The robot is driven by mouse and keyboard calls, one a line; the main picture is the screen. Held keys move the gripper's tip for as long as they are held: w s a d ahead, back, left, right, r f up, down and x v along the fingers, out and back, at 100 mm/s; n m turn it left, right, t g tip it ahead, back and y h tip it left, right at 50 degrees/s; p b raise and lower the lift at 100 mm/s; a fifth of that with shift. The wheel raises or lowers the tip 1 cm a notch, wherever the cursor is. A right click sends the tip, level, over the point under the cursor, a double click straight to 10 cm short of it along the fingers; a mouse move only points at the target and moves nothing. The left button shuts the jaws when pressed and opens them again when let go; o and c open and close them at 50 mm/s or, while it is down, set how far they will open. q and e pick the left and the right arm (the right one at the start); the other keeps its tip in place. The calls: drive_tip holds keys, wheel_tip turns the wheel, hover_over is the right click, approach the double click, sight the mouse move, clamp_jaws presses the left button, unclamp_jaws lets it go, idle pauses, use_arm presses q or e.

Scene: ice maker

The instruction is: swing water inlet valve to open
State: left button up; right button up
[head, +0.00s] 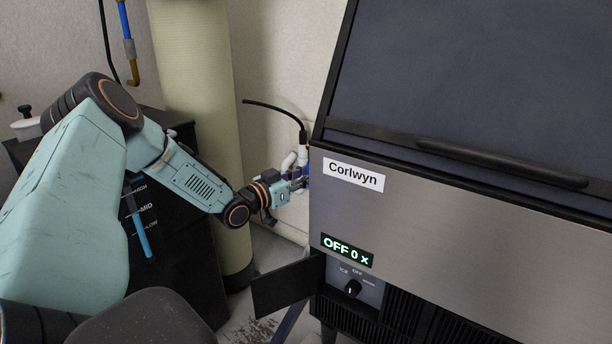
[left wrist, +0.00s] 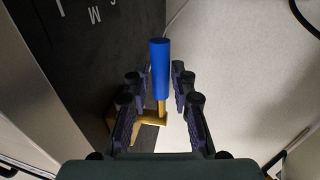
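The water inlet valve has a blue handle (left wrist: 160,68) on a brass stem and elbow (left wrist: 150,120) in the left wrist view. My left gripper (left wrist: 162,78) is open, with one dark finger on each side of the handle; contact cannot be told. In the head view the left gripper (head: 299,180) is at the left side of the ice maker (head: 450,210), just below white pipe fittings (head: 302,155). Only a sliver of blue shows there, mostly hidden by the gripper and the machine's edge. My right gripper is not in view.
A small dark door (head: 285,287) stands open below the gripper, beside the selector knob (head: 353,287). The display (head: 347,250) reads "OFF 0 x". A tall beige tank (head: 200,90) stands behind my left arm. A black cable (head: 272,106) curves above the fittings.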

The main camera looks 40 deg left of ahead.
use_arm(q)
clamp_jaws()
idle(0.4)
